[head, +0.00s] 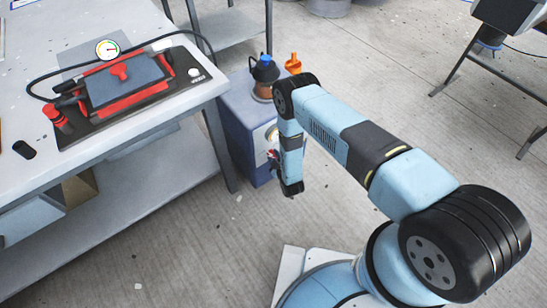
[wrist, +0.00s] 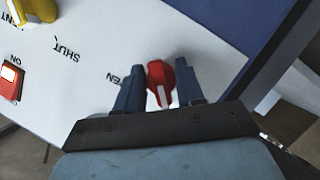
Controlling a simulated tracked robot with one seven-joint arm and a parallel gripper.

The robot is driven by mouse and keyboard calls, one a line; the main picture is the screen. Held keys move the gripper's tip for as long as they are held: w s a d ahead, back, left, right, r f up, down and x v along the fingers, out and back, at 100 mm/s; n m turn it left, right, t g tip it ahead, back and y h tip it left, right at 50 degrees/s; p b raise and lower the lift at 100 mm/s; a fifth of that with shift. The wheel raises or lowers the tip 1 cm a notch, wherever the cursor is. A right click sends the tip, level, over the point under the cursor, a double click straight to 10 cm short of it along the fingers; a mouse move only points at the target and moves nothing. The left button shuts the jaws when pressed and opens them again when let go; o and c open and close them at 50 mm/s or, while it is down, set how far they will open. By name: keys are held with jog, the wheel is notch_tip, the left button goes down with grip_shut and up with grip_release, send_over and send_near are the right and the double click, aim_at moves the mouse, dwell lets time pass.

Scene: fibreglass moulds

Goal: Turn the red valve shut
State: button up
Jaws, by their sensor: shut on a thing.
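The red valve (wrist: 158,76) is a small red handle with a white stripe on a pale panel (wrist: 98,45). It sits between the two blue-grey fingers of my gripper (wrist: 159,90) in the wrist view, and the gripper is shut on it. The word SHUT is printed to the upper left of the valve. Nearer it are the letters EN, with the rest hidden by a finger. The white stripe points down the picture, towards my wrist. In the head view my arm reaches down at the front of a blue cabinet (head: 240,125), and the valve is mostly hidden there.
A red rocker switch (wrist: 11,80) marked ON and a yellow knob (wrist: 38,8) are left on the panel. A workbench (head: 120,145) with a mould (head: 128,80) on it stands left of the cabinet. A pot and an orange item (head: 293,64) stand on the cabinet.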

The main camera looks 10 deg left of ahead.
jog(key=shift+n+t, duration=0.3)
jog(key=shift+n, duration=0.1)
dwell(0.3)
jog(key=o, duration=1)
jog(key=shift+o, duration=0.2)
jog(key=v, duration=1.3)
jog(key=shift+s+r, duration=0.2)
jog(key=shift+s, duration=0.15)
jog(key=shift+d, duration=0.1)
